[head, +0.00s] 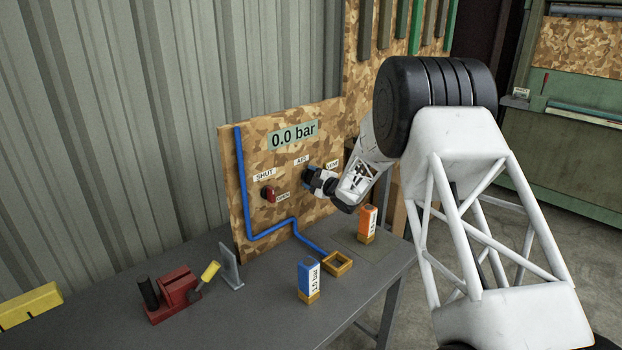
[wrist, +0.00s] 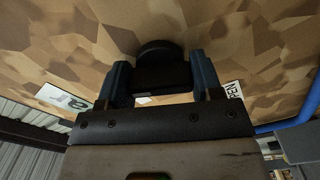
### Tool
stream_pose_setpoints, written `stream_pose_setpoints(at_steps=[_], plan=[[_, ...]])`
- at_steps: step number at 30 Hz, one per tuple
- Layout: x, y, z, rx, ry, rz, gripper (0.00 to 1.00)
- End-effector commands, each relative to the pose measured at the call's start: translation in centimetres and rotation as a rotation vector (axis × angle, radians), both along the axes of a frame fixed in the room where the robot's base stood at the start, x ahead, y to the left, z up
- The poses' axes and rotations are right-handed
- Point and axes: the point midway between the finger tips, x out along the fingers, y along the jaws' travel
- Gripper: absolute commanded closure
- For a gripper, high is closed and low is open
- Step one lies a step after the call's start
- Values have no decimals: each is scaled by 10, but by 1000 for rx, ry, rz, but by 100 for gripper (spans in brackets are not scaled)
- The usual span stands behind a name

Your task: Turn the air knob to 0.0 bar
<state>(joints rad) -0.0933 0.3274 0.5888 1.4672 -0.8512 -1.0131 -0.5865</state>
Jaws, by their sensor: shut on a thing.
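The camouflage-patterned panel (head: 262,225) stands upright at the back of the grey bench. Its display (head: 293,135) reads "0.0 bar". The dark air knob (wrist: 162,72) sits on the panel below the "AIR" label (head: 301,160). In the wrist view my gripper (wrist: 162,80) has one blue-grey finger on each side of the knob and is shut on it. In the head view the gripper and wrist hide most of the knob. A red valve handle (head: 268,194) is at the left, between the "SHUT" and "OPEN" labels.
A blue pipe (head: 240,185) runs down the panel to a small wooden square frame (head: 337,264) on the bench (head: 250,315). A blue "1.0 bar" block (head: 309,277) and an orange block (head: 367,222) stand nearby. A red vise (head: 173,292) is at the left.

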Motion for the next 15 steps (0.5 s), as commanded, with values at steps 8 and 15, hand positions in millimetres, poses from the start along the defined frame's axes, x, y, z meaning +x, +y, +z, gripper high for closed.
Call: stream_pose_setpoints(at_steps=[8, 15], plan=[[0, 0, 1, -170, -172, 0, 64], [0, 0, 1, -273, -275, 0, 64]])
